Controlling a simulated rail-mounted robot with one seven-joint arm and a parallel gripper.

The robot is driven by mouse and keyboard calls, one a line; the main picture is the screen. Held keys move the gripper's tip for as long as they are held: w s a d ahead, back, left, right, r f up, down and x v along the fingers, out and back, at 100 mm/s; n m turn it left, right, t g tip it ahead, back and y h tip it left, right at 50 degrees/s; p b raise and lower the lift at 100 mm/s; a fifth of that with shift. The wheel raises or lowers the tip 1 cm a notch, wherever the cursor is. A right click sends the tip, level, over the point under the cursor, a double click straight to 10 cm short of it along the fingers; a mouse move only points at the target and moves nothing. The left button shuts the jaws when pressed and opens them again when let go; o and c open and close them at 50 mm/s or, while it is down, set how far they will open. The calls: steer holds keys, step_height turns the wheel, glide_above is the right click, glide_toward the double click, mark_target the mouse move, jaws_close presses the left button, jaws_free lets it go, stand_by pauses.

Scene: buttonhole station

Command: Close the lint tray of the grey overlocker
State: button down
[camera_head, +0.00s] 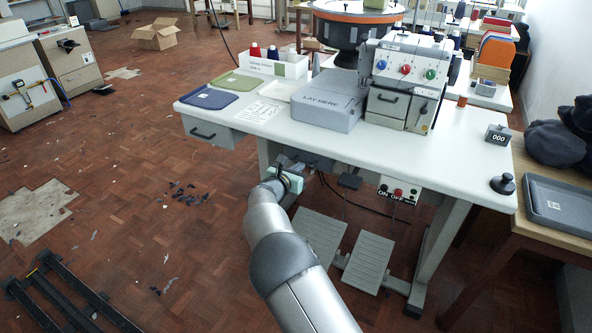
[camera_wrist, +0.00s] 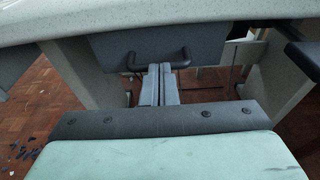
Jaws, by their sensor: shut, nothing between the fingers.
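The grey overlocker (camera_head: 408,75) stands on the white worktable. A front with a dark handle (camera_head: 389,98) sits low on its left side; I cannot tell how far it stands out. Below the tabletop is a grey tray front (camera_head: 312,159), partly hidden by my arm. In the wrist view a grey front (camera_wrist: 215,46) with a dark bar handle (camera_wrist: 184,61) hangs under the table edge. I cannot tell which is the lint tray. My gripper (camera_head: 284,161) is shut and empty below the table's front edge. Its fingertips (camera_wrist: 160,68) appear at the handle's lower middle; contact is unclear.
Another grey drawer with a handle (camera_head: 208,131) hangs under the table's left end. A grey LAY HERE box (camera_head: 328,100) sits beside the overlocker. An ON/OFF box (camera_head: 399,191) hangs under the edge. Two pedals (camera_head: 367,262) stand on the floor below.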

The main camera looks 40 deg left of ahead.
steer(key=shift+w+r, duration=0.15)
steer(key=shift+r, duration=0.2)
steer(key=p+v, duration=0.1)
steer(key=v, duration=1.3)
steer(key=shift+f, duration=0.4)
